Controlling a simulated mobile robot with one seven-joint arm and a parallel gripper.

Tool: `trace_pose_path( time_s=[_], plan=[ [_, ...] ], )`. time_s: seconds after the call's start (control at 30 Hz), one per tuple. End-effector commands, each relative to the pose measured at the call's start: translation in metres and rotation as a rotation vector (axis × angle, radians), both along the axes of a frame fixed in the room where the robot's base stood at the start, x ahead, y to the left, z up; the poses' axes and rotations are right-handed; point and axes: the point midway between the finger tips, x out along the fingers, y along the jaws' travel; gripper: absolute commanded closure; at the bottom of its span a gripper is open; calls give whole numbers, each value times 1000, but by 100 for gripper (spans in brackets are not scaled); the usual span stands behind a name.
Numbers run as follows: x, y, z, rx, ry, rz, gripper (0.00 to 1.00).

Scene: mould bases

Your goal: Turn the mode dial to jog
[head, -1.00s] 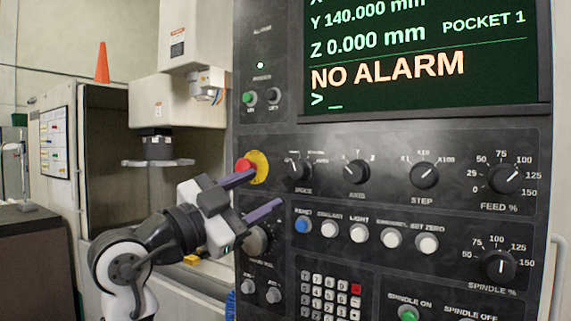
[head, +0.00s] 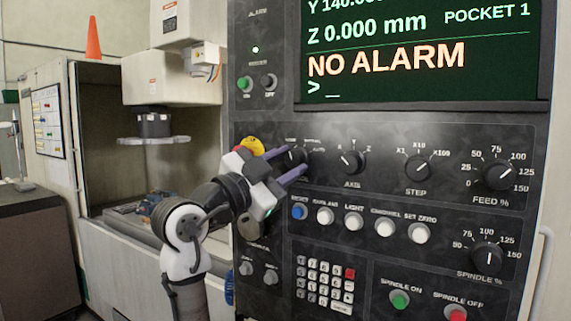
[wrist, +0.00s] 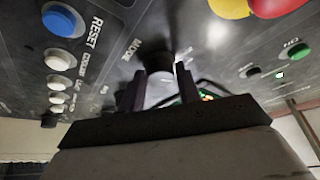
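The mode dial (head: 297,155) is a black knob at the left end of the dial row on the dark control panel, partly hidden by my gripper. My gripper (head: 293,161) is at the dial, its two purple fingers pointing at the panel with a gap between them. In the wrist view the dark knob (wrist: 160,62) lies just ahead of and between the fingertips of my gripper (wrist: 159,76). Contact cannot be made out. The MODE lettering shows beside the knob. The dial's pointer is too hidden to read.
The red emergency stop (wrist: 275,6) on its yellow base is close by the gripper. The blue reset button (head: 299,211) and several white buttons sit below. The axis dial (head: 351,162) is to the right. The machine's open bay is at left.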

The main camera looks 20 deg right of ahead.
Motion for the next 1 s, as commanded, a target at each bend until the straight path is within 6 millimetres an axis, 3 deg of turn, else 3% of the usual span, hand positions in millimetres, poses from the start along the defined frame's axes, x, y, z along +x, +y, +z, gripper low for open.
trace_pose_path(
  time_s=[0.03, 0.2, 0.57, 1.0],
  plan=[
    [0, 0, 0, 0, 0, 0, 74],
    [0, 0, 0, 0, 0, 0, 92],
    [-1, -1, -3, -52, 67, 0, 92],
    [-4, -3, -3, -258, 330, -1, 92]
  ],
)
